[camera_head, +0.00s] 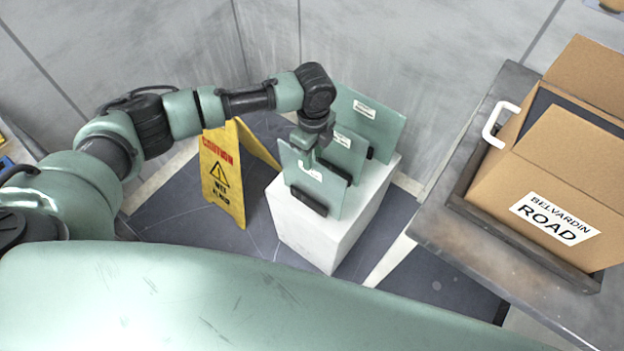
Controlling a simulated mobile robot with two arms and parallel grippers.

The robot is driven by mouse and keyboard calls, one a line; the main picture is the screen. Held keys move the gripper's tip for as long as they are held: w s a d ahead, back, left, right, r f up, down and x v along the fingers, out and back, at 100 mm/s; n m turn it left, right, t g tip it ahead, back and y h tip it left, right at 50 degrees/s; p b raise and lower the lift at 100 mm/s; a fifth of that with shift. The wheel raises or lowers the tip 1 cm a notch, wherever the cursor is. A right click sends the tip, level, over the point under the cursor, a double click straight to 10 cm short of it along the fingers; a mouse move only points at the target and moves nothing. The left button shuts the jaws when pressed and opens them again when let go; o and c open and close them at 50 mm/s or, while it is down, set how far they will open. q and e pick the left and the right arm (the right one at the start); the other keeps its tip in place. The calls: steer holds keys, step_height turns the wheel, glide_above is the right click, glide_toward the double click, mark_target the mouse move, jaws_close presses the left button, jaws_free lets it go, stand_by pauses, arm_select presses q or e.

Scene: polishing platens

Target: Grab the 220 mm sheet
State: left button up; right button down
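Three pale green sheets stand upright in a row on a white block (335,235). The front sheet (322,192) is the nearest, the middle sheet (346,160) is partly covered by it and by my wrist, and the back sheet (375,125) is the largest in view. Each has a small white label, too small to read, so I cannot tell which is 220 mm. My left gripper (306,155) points down at the top of the front sheet. Its fingertips are too small and hidden to show a grip. My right gripper is not in view.
Black holders (308,201) sit at the sheets' lower edges. A yellow wet-floor sign (222,175) stands left of the block. On the right, a grey table (440,215) bears an open cardboard box (560,170) in a tray, with a white handle (493,128) beside it.

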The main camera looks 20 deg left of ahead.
arm_select(q)
steer(key=f, duration=0.5)
steer(key=shift+s+a, duration=0.2)
steer(key=shift+s, duration=0.1)
jaws_close()
stand_by(1.0)
steer(key=shift+w+r+p, duration=0.15)
steer(key=shift+p, duration=0.15)
